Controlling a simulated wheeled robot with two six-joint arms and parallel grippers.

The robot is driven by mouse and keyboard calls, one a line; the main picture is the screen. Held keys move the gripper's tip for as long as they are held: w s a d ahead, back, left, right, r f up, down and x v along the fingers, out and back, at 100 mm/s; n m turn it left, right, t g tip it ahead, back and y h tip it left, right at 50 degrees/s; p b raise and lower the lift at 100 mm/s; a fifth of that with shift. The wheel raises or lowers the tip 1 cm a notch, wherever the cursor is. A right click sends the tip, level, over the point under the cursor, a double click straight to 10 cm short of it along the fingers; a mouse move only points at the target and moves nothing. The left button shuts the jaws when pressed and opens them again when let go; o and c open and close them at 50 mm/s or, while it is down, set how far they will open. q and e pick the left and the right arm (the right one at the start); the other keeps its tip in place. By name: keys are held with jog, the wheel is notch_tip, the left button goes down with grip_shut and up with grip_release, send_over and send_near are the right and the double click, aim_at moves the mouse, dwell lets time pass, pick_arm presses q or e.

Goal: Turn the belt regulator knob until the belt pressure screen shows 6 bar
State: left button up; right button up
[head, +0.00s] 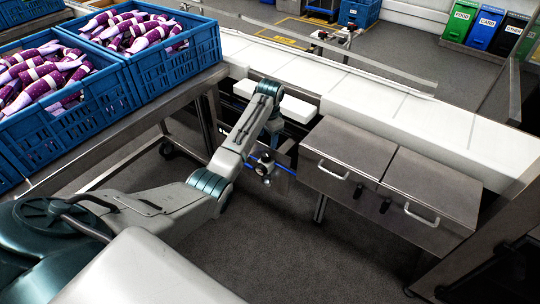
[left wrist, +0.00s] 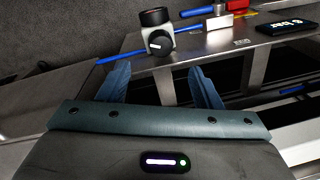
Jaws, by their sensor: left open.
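The belt regulator (left wrist: 150,38) is a small light-grey body on a steel panel, with blue hose on both sides; in the head view it (head: 265,166) sits low below the belt. Its round black knob (left wrist: 161,43) bears a white mark. A black cylindrical part (left wrist: 155,17) joins the body. My left gripper (left wrist: 158,68) is open, its two blue-grey fingers apart, with the knob beyond the gap between their tips and not gripped. The dark screen (left wrist: 287,27) at the right of the wrist view shows a digit and "bar"; I cannot read the digit surely. My right gripper is not in view.
The white belt (head: 380,105) runs above.

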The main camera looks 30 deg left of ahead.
aim_at(266, 154)
pick_arm(q)
jog(key=f, duration=0.8)
jog(key=shift+w+a+f, duration=0.15)
jog(key=shift+a+f, duration=0.2)
jog(key=shift+a, duration=0.05)
jog(key=shift+f, duration=0.4)
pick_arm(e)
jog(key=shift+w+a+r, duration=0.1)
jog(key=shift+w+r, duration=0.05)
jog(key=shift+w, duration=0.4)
pick_arm(q)
jog(key=shift+c, duration=0.2)
jog(key=c, duration=1)
jog(key=shift+o, duration=0.2)
jog(key=shift+r+n, duration=0.15)
jog(key=shift+n, duration=0.15)
jog(key=shift+p, duration=0.35)
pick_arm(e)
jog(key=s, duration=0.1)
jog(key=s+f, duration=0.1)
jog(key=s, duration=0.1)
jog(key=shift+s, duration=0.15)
